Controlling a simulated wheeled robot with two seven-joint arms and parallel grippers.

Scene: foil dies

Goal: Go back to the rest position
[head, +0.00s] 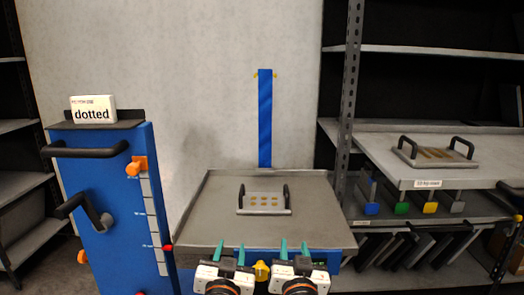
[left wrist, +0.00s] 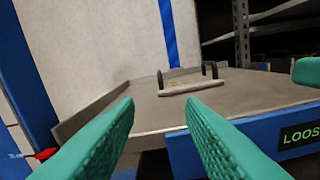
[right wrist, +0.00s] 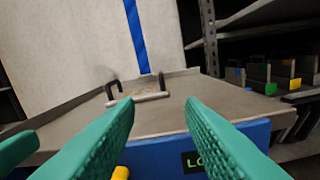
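My left gripper (head: 230,254) and my right gripper (head: 293,250) are side by side at the front edge of the grey table, low in the head view. Both have green fingers. In the left wrist view the left gripper's fingers (left wrist: 160,115) stand apart with nothing between them. In the right wrist view the right gripper's fingers (right wrist: 160,115) also stand apart and are empty. A die plate with two black handles (head: 264,209) lies on the grey table (head: 205,228), beyond both grippers and apart from them.
A blue cabinet (head: 110,215) with black handles, an orange knob and a card reading "dotted" (head: 93,112) stands at left. A second handled plate (head: 436,156) lies on the right shelf (head: 380,150), above several coloured tabs. A blue strip (head: 265,120) rises behind the table.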

